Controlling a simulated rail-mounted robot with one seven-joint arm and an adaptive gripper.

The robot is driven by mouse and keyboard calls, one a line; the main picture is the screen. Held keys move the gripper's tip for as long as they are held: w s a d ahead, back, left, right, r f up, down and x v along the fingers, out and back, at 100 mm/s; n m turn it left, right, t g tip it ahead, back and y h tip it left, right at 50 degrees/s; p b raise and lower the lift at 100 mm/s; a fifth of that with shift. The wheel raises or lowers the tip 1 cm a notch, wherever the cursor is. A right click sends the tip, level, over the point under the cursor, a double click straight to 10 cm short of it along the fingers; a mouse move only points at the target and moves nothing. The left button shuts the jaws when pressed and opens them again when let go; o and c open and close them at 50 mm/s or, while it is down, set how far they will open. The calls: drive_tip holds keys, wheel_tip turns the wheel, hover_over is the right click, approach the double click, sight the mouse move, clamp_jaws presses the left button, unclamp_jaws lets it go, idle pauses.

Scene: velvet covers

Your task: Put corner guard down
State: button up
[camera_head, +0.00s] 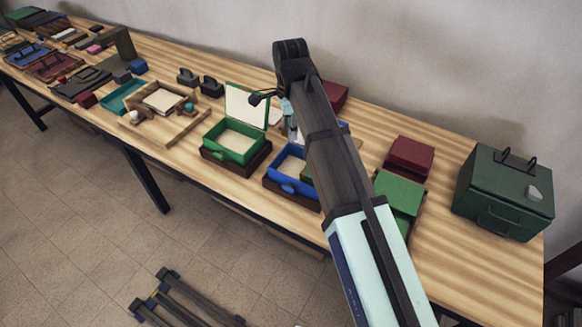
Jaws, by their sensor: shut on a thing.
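My arm reaches in from the lower right and bends down over the middle of the wooden table (455,262). My gripper (268,97) shows only in part, as small dark parts beside the arm, near the white inner lid of an open green box (237,141). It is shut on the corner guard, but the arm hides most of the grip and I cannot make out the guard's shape. The gripper appears to be above the table, between the green box and an open blue box (287,166); its exact height is unclear.
A red box (409,157), a green box (398,192) and a large dark green case (505,190) stand at the right. A wooden tray (178,128), a teal tray (122,97) and several covers crowd the left. Bare wood shows along the back.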

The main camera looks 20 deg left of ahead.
sight(291, 172)
wheel_tip(291, 172, down, 16)
drive_tip(key=p, duration=0.3)
drive_tip(key=shift+r, duration=0.15)
drive_tip(key=o, duration=0.9)
wheel_tip(291, 172, up, 12)
drive_tip(key=b, duration=0.3)
idle(0.5)
